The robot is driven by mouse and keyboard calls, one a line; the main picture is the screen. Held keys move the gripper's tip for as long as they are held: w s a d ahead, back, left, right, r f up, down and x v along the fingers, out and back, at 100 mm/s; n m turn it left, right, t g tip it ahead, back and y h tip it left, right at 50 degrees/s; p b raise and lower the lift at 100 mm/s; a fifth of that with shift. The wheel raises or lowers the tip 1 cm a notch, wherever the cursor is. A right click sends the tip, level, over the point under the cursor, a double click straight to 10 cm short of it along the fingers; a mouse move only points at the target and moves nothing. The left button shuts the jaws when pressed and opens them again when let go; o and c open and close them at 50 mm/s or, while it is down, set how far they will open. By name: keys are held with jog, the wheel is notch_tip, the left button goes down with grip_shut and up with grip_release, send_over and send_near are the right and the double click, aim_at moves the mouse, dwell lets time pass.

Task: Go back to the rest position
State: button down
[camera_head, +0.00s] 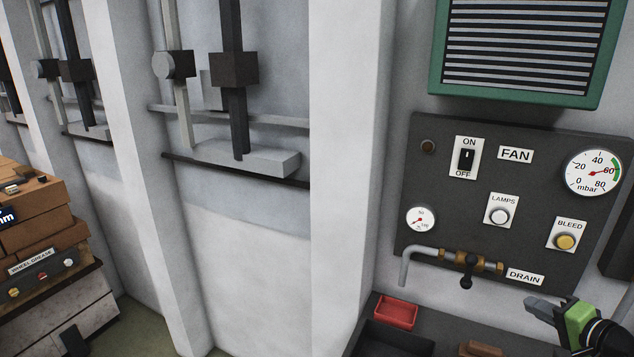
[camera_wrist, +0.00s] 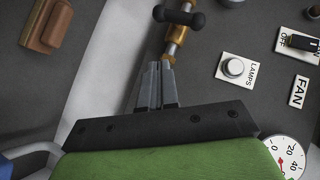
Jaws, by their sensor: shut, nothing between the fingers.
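My gripper (camera_head: 541,306) shows at the lower right of the head view, in front of the lower right of the dark control panel (camera_head: 440,190). Its green body is below the BLEED button (camera_head: 565,242) and near the DRAIN label (camera_head: 525,277). In the wrist view my gripper (camera_wrist: 159,66) has its two grey fingers together with nothing between them. The brass drain valve (camera_wrist: 178,38) shows just beyond the fingertips there; I cannot tell whether they touch it. In the head view the drain valve (camera_head: 470,262) is left of my gripper.
A red tray (camera_head: 396,312) and a brown block (camera_head: 480,349) are below the panel. The fan switch (camera_head: 467,158), lamps button (camera_head: 499,216) and pressure gauge (camera_head: 594,172) are on the panel. A green louvred unit (camera_head: 437,60) hangs above. Brown boxes (camera_head: 45,215) stand far left.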

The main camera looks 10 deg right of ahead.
jog(key=w+a+r+n+g+y, duration=0.1)
jog(key=w+a+r+n+g, duration=0.2)
jog(key=a, duration=0.5)
jog(key=w+a+r+n+g+y, duration=0.15)
jog(key=w+a, duration=0.25)
jog(key=a, duration=0.4)
jog(key=s+a+r+n+g+h, duration=0.1)
jog(key=s+a+n+g, duration=0.2)
jog(key=a, duration=1.1)
jog(key=s+a+n+h, duration=0.1)
jog(key=s+a+n, duration=0.2)
jog(key=s, duration=0.6)
jog(key=s+a+f+n+g+h, duration=0.1)
jog(key=s+a+n, duration=0.2)
jog(key=s+a, duration=0.4)
jog(key=shift+s, duration=1.25)
jog(key=shift+a, duration=0.1)
